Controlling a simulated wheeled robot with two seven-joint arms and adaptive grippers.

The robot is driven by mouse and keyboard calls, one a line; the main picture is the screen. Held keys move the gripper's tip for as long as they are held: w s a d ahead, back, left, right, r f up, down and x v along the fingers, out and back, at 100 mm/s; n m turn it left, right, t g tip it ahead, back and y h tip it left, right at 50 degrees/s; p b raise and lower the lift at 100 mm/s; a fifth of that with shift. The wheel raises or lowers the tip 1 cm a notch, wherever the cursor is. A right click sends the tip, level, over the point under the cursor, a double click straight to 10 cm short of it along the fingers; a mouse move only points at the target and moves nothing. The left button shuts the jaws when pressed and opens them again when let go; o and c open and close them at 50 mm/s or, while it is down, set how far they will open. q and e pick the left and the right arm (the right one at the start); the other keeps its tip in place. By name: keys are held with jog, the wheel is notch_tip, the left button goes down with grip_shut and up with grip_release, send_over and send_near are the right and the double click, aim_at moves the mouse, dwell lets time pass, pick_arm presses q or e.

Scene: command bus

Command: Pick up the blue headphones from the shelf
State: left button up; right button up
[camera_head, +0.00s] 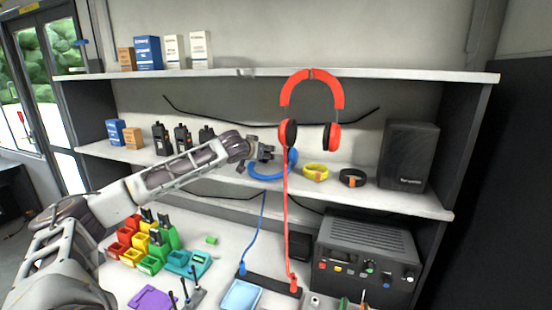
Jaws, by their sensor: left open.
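The blue headphones (270,177) lie on the middle shelf (408,202), near its front edge. Their curved blue band shows, and a blue cable hangs from the shelf to the counter below. My left gripper (266,153) is open at the upper left of the blue headphones and covers part of them. I cannot tell whether its fingers touch them. My right gripper is not in view.
Red headphones (312,77) hang just right of my left gripper, their red cable running down in front. Yellow (315,172) and black (352,178) bands and a speaker (408,155) stand to the right. Black radios (182,138) stand left, behind my arm.

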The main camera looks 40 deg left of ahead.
pick_arm(q)
jog(key=c, duration=0.8)
jog(key=shift+o, duration=0.2)
jog(key=shift+r, duration=0.1)
jog(key=shift+r+p, duration=0.4)
jog(key=shift+r, duration=4.55)
